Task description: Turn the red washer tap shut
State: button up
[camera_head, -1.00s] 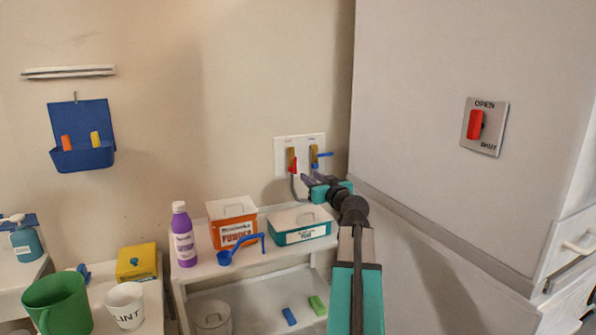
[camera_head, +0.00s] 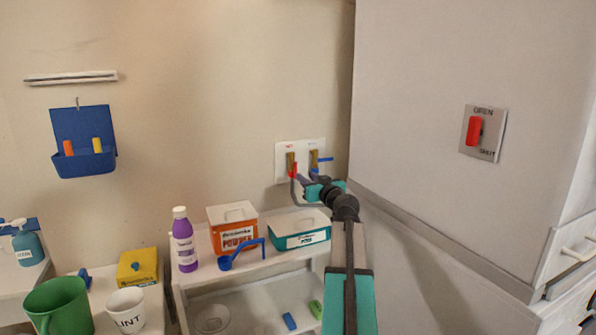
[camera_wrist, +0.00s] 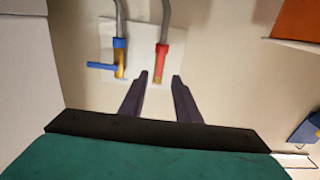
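The red washer tap (camera_head: 293,169) is on a white wall plate (camera_head: 281,149), left of the blue tap (camera_head: 321,160). Its red lever hangs roughly upright along the brass body, while the blue lever points sideways. My gripper (camera_head: 302,180) is just below and right of the red lever in the head view. In the wrist view, which looks inverted, the red tap (camera_wrist: 162,52) is beyond and between the fingertips of my gripper (camera_wrist: 160,78). The two fingers are apart with nothing between them. I cannot tell whether a finger touches the lever.
A grey hose runs from each tap. Below stands a white shelf with an orange powder box (camera_head: 233,238), a teal-banded box (camera_head: 299,240), a blue scoop (camera_head: 226,262) and a purple bottle (camera_head: 184,245). A large pale cabinet (camera_head: 430,90) with a red switch (camera_head: 474,130) closes off the right.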

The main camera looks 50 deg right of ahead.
aim_at(296, 169)
jog(key=shift+p+x, duration=0.8)
jog(key=shift+x, duration=3.6)
grip_shut()
